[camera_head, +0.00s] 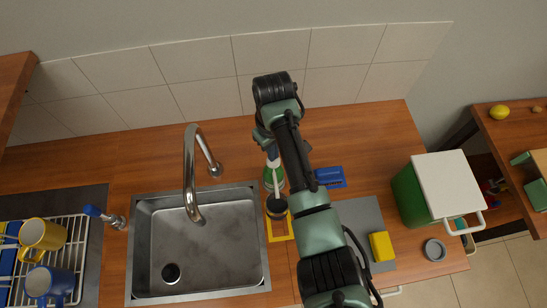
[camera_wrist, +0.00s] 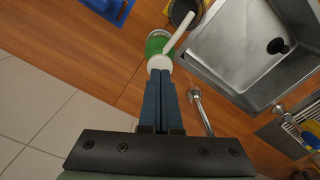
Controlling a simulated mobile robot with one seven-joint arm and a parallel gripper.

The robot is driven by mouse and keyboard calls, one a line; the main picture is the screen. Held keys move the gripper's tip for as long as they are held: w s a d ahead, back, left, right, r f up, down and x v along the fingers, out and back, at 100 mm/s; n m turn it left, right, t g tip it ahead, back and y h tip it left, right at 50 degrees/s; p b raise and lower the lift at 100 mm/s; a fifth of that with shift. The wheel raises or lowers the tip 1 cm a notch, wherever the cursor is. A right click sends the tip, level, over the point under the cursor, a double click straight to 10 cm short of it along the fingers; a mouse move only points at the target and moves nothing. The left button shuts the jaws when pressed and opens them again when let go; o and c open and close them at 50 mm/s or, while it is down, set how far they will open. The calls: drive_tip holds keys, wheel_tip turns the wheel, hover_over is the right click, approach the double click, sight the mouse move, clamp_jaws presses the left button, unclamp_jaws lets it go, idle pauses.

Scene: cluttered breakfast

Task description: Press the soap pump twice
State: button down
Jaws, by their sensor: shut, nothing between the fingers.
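The soap pump is a green bottle (camera_head: 274,180) with a white top and a long white spout, standing on the wooden counter just right of the sink. In the wrist view the green bottle (camera_wrist: 154,44) is partly hidden by its white top and spout (camera_wrist: 181,33). My gripper (camera_head: 269,146) is over the bottle, pointing down, with its fingers closed together and empty. In the wrist view the fingertips (camera_wrist: 160,72) overlap the edge of the white pump top; I cannot tell whether they touch it.
The metal sink (camera_head: 225,245) and its curved faucet (camera_head: 190,165) are left of the bottle. A dark round item (camera_head: 277,208) sits close in front of it. A blue object (camera_head: 330,177) lies to the right, with a yellow sponge (camera_head: 381,246) and green bin (camera_head: 408,198) beyond.

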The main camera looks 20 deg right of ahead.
wheel_tip(320, 180, up, 6)
drive_tip(key=p, duration=0.6)
idle(0.4)
